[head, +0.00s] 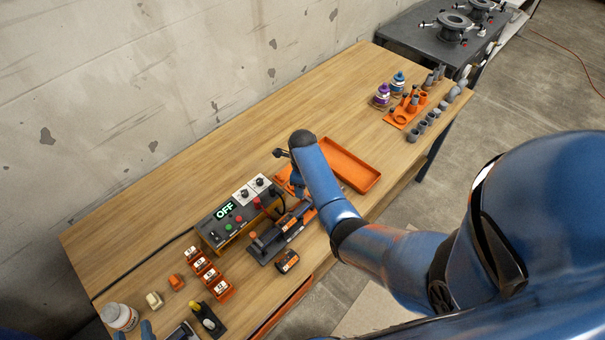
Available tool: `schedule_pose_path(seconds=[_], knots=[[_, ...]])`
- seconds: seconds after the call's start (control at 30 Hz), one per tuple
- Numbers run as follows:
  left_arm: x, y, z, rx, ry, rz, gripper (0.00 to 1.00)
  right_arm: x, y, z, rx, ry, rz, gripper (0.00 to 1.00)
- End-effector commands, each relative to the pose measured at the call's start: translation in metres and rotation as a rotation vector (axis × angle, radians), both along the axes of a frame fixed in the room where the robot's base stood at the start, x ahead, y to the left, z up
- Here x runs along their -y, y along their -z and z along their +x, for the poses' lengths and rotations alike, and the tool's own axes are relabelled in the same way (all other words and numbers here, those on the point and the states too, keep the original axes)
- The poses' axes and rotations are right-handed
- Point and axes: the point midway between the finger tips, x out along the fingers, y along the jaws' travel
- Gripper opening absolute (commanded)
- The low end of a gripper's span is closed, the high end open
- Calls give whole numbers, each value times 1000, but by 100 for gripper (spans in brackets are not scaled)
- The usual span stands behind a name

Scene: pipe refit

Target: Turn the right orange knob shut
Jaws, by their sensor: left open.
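A dark fixture with orange parts (284,232) lies on the wooden bench in front of the control box. A small orange knob (253,234) shows at its left end. I cannot make out a right orange knob; my right arm covers the fixture's right end. My right gripper is mostly hidden by its own arm near that end, and its jaws cannot be made out. My left gripper (133,333) is open at the lower left edge, cut off by the picture, beside a white jar and well apart from the fixture.
The control box (231,222) reads OFF. An orange tray (351,166) lies right of my right arm. Orange bins (220,289), a white jar (118,317) and a black-yellow tool (208,320) crowd the lower left. Bottles and fittings stand far right. The bench's back strip is clear.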

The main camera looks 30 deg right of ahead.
Motion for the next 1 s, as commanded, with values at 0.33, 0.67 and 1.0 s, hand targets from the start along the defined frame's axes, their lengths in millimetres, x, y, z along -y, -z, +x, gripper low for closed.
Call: schedule_pose_path(seconds=[0.33, 0.67, 1.0], knots=[[0, 7, 0, 0, 0, 0, 43, 0, -56, 1, 4, 0, 0, 48], [0, 11, 0, 0, 0, 0, 43, 0, -90, 0, 1, 1, 0, 48], [0, 11, 0, 0, 0, 0, 43, 0, -93, 0, 0, 1, 0, 48]])
